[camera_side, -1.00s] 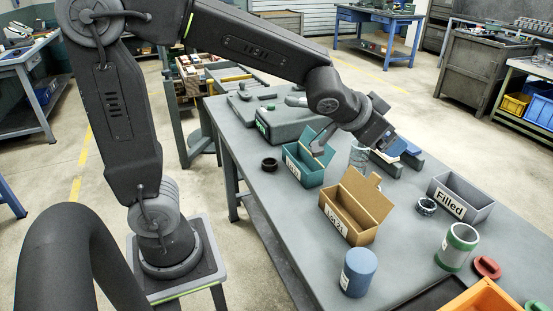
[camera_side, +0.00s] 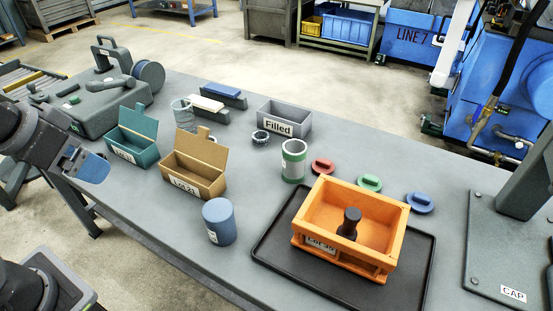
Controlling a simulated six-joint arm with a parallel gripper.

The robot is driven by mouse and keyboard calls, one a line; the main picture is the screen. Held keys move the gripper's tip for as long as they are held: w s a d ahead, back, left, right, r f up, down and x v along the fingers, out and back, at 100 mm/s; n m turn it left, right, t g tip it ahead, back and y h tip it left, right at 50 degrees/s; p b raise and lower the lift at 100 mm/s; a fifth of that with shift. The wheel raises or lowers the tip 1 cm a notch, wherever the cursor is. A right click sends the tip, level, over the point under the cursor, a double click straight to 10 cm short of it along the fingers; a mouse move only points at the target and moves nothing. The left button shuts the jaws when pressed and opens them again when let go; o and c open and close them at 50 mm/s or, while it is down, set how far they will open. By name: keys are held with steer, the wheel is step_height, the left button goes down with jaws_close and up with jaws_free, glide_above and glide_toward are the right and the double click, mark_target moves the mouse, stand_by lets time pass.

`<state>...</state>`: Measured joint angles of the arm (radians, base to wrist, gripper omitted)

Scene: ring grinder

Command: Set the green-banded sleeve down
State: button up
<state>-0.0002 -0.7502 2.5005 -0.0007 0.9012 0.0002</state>
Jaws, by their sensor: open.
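The green-banded sleeve (camera_side: 293,163) is a pale grey cylinder with green bands at its top and bottom. It stands upright on the grey table, in front of the grey "Filled" box (camera_side: 284,121) and left of a red cap (camera_side: 323,166). My gripper (camera_side: 88,168) is at the left edge of the view, left of the teal box and far from the sleeve. It is open, and I see nothing held in it. Its fingertips are hard to make out.
A teal box (camera_side: 133,139), a cardboard box (camera_side: 196,164) and a blue cylinder (camera_side: 219,222) stand between my gripper and the sleeve. An orange box (camera_side: 368,264) sits on a black tray (camera_side: 277,251) at front right. Green (camera_side: 370,182) and blue (camera_side: 419,201) caps lie behind it.

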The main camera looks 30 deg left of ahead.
steer(key=w+d+n+y, duration=0.1)
steer(key=w+d, duration=0.3)
steer(key=w, duration=0.6)
steer(key=w+d+n+y, duration=0.1)
steer(key=w+d+y, duration=0.1)
steer(key=w+d, duration=0.5)
steer(key=w+d+f+n+t, duration=0.2)
steer(key=w+d+f+t, duration=0.1)
steer(key=w+d+f, duration=0.65)
glide_toward(296, 151)
steer(key=shift+x, duration=3.25)
steer(key=c, duration=1.1)
steer(key=shift+r, duration=0.1)
